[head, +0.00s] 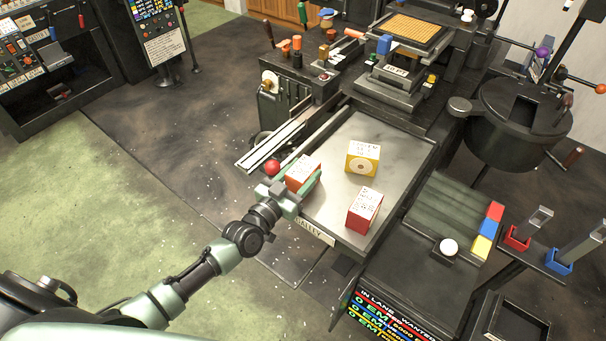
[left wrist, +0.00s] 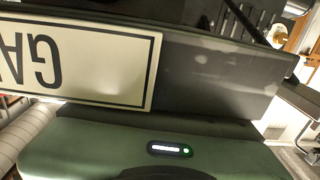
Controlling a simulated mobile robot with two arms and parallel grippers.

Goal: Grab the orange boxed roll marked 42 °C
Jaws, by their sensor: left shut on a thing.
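The orange boxed roll (head: 302,170) with a white printed top stands at the left edge of the grey galley tray (head: 335,205) in the head view. Its marking is too small to read. My left gripper (head: 300,184) is shut on it, with a green finger along its right side. A yellow box (head: 363,158) with a round mark and a red box (head: 364,210) stand apart on the same tray. In the left wrist view the green gripper body (left wrist: 150,150) fills the bottom, and the boxed roll is hidden. My right gripper is not in view.
A red ball (head: 272,167) is just left of the gripper, near a pale rail (head: 270,147). The GALLEY sign (head: 314,232) is on the tray's front edge and also shows upside down in the wrist view (left wrist: 100,65). A dark round pot (head: 515,125) stands at the right.

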